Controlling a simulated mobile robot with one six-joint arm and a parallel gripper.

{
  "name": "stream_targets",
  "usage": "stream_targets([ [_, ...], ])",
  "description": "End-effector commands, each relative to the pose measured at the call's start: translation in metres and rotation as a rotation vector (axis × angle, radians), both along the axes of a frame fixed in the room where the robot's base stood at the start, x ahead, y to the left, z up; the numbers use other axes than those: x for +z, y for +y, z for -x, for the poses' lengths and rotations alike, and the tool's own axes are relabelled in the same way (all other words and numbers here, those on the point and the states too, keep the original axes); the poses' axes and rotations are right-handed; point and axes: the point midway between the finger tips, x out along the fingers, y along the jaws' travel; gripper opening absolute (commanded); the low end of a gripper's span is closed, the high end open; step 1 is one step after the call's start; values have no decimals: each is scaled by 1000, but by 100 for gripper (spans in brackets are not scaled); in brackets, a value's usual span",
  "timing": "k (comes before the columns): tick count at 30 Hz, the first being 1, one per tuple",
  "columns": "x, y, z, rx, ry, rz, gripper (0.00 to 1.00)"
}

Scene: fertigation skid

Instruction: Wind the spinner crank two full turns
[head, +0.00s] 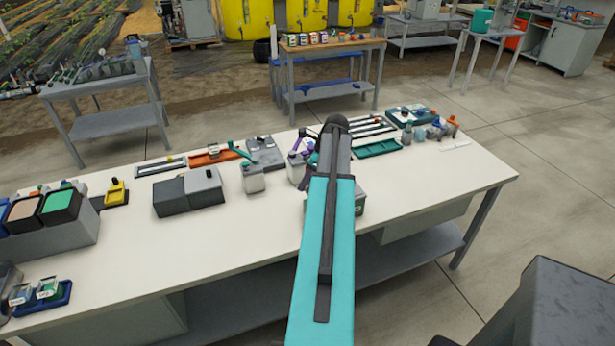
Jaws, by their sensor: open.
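Two small pale crank units stand on the white bench in the head view. One is a pale box with a teal crank arm on top (252,178), left of my arm. The other is a pale box with a purple crank-like part (297,172), right beside my arm and partly covered by it. I cannot tell which is the spinner crank. My teal and dark arm reaches up over the middle of the bench. My gripper does not show; the arm hides whatever lies beneath its far end.
A dark grey box with a lighter lid (189,191) is left of the cranks. A green tray (378,148) and several small bottles lie to the right. The bench's front strip (225,245) is clear.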

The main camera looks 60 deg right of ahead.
Motion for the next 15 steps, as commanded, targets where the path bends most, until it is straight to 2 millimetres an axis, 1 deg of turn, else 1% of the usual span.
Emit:
stream_targets([
  [5,0,0,0,0,0,0,45],
  [9,0,1,-1,2,0,-1,21],
  [12,0,1,0,2,1,-1,7],
  [15,0,1,0,2,3,-2,7],
])
